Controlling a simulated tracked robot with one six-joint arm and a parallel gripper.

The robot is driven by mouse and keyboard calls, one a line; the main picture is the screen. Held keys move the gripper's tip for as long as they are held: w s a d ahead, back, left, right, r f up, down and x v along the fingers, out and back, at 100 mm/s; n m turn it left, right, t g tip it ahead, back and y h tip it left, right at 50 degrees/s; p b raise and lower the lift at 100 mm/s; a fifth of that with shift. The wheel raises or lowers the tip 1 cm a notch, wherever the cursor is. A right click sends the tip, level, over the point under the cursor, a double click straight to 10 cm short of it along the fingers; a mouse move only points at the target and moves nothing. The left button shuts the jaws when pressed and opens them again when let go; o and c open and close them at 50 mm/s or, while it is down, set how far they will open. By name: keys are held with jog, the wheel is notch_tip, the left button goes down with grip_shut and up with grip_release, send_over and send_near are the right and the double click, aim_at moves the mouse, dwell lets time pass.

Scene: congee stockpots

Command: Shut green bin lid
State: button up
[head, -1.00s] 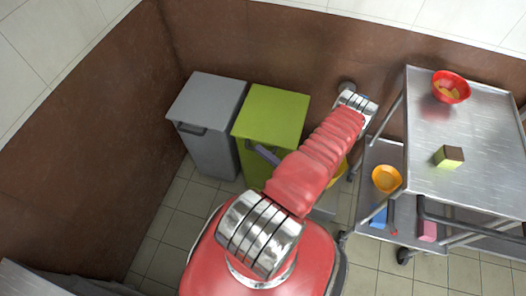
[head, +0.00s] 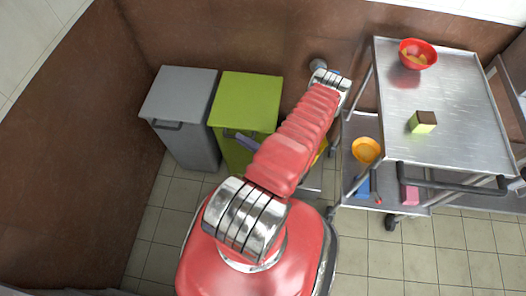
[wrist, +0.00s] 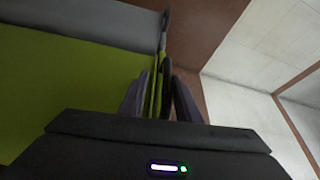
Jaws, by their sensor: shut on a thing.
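The green bin (head: 250,98) stands against the brown wall in the head view, right of the grey bin. Its lid looks down, flat over the top; whether it is fully seated I cannot tell. My gripper (head: 242,139) is at the lid's front edge, partly hidden behind my red arm. In the wrist view, the green lid (wrist: 65,95) fills the left side. My gripper's two purple-grey fingers (wrist: 159,97) are on either side of the dark handle (wrist: 167,72) and a thin green edge, shut on the handle.
The grey bin (head: 180,95) stands close on the left, its lid down. A steel trolley (head: 460,110) at right carries a red bowl (head: 418,54) and a green-brown block (head: 422,122); an orange bowl (head: 366,150) sits on its lower shelf. The tiled floor at front right is clear.

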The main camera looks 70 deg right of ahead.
jog(key=v, duration=1.3)
jog(key=shift+d, duration=0.1)
dwell(0.8)
jog(key=w+r+n+g+y, duration=0.4)
jog(key=w+r+n+y, duration=0.3)
jog(key=w+r+y, duration=0.6)
jog(key=w+a+r+n+g, duration=0.3)
jog(key=w+a+r+g, duration=0.15)
jog(key=r, duration=0.25)
jog(key=w+a+r+n+g, duration=0.25)
jog(key=w+r+g, duration=0.2)
jog(key=r, duration=0.25)
jog(key=w+a+r+n+g+h, duration=0.4)
jog(key=a+r, duration=0.9)
jog(key=a, duration=0.1)
jog(key=s+a+r+n+t+h, duration=0.2)
jog(key=a+r+t+h, duration=0.2)
jog(key=a+r, duration=0.7)
jog(key=shift+s+a+r+n, duration=0.2)
jog(key=shift+s+a+n, duration=0.2)
jog(key=shift+a, duration=0.85)
